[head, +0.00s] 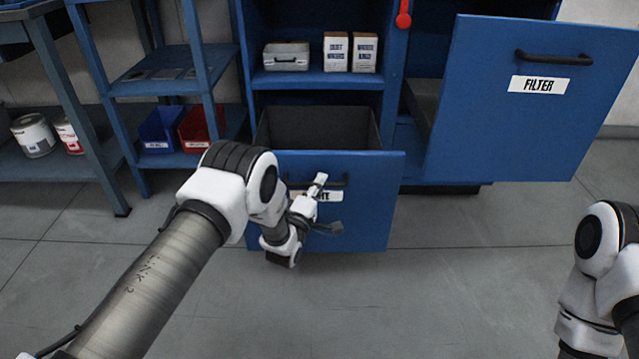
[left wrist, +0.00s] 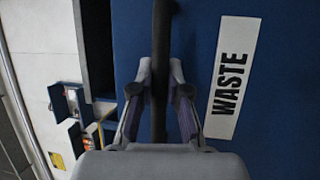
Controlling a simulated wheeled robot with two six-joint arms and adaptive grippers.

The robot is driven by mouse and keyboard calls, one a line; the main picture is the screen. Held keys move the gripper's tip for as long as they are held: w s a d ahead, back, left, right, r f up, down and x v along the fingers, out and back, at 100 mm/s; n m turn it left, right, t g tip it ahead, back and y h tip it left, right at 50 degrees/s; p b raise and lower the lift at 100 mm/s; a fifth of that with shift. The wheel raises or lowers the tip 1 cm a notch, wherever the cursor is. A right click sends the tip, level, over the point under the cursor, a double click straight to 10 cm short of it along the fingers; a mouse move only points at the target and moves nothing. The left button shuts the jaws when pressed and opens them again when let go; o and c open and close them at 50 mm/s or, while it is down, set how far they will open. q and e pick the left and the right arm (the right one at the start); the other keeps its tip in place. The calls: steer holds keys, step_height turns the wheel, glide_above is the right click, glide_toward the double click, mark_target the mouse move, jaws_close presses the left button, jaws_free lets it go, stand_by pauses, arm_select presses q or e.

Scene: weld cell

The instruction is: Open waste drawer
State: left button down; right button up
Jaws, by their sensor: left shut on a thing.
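The waste drawer (head: 362,215) has a blue front and stands pulled out from the blue cabinet, its grey inside (head: 318,128) open to view and looking empty. Its dark bar handle (head: 338,182) is partly hidden by my left gripper (head: 318,188). In the left wrist view the handle (left wrist: 161,40) runs between the two fingers of the gripper (left wrist: 161,90), which is shut on it. The white WASTE label (left wrist: 232,78) is beside the handle. In the head view my arm hides part of the label. My right gripper is not in view; only part of my right arm shows.
The FILTER drawer (head: 520,130) stands out at the right. Blue (head: 160,130) and red (head: 196,130) bins are on the left rack. The grey floor (head: 450,290) in front is clear.

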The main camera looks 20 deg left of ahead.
arm_select(q)
steer(key=c, duration=1.1)
jaws_free()
steer(key=shift+c, duration=0.2)
steer(key=v, duration=1.2)
